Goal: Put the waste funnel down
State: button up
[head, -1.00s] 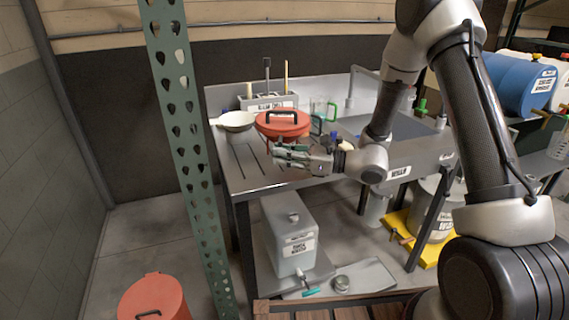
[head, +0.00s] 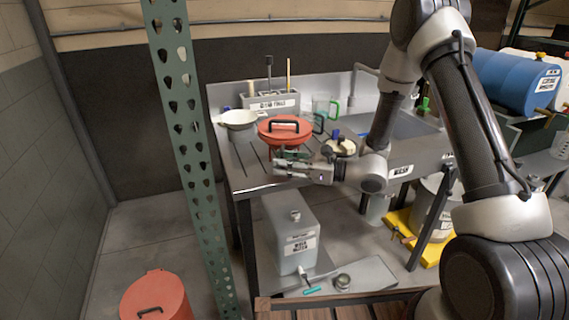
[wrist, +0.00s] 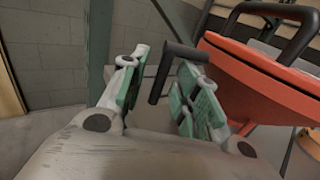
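The waste funnel (head: 285,131) is red with a black handle on its lid. It is at the left part of the steel bench; whether its base rests there is hidden. In the wrist view the red funnel (wrist: 262,88) fills the right side, and its black side handle (wrist: 160,82) hangs between my fingertips. My gripper (head: 276,162) is in front of the funnel, hiding its lower part. In the wrist view, my gripper (wrist: 162,80) has green-padded fingers apart, with narrow gaps seeming to show on both sides of the handle.
A white bowl (head: 238,118) stands left of the funnel, and a grey labelled box (head: 272,106) behind it. A small can (head: 340,147) and clear green-handled beakers are close on the right. A green perforated post (head: 184,110) rises left of the bench. A red lidded bin (head: 168,296) stands on the floor.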

jog(key=shift+d+r, duration=0.1)
jog(key=shift+r, duration=0.05)
jog(key=v, duration=1.2)
jog(key=s+d+r+n+g+h, duration=0.2)
jog(key=s+r+n+g+h, duration=0.25)
jog(key=s+n, duration=0.35)
jog(key=s+d+r+n+g+h, duration=0.25)
jog(key=s+r+n, duration=0.25)
jog(key=s, duration=0.4)
jog(key=s+d+r+n+t+h, duration=0.2)
jog(key=d+r+n+t+h, duration=0.1)
jog(key=d, duration=0.5)
jog(key=s+d+r+n+t+h, duration=0.2)
jog(key=s+d+r+n+h, duration=0.1)
jog(key=d+r+n+h, duration=0.2)
jog(key=d+h, duration=0.2)
jog(key=d, duration=0.1)
jog(key=shift+s+r+n+t, duration=0.25)
jog(key=shift+n+t, duration=0.05)
jog(key=shift+t, duration=0.1)
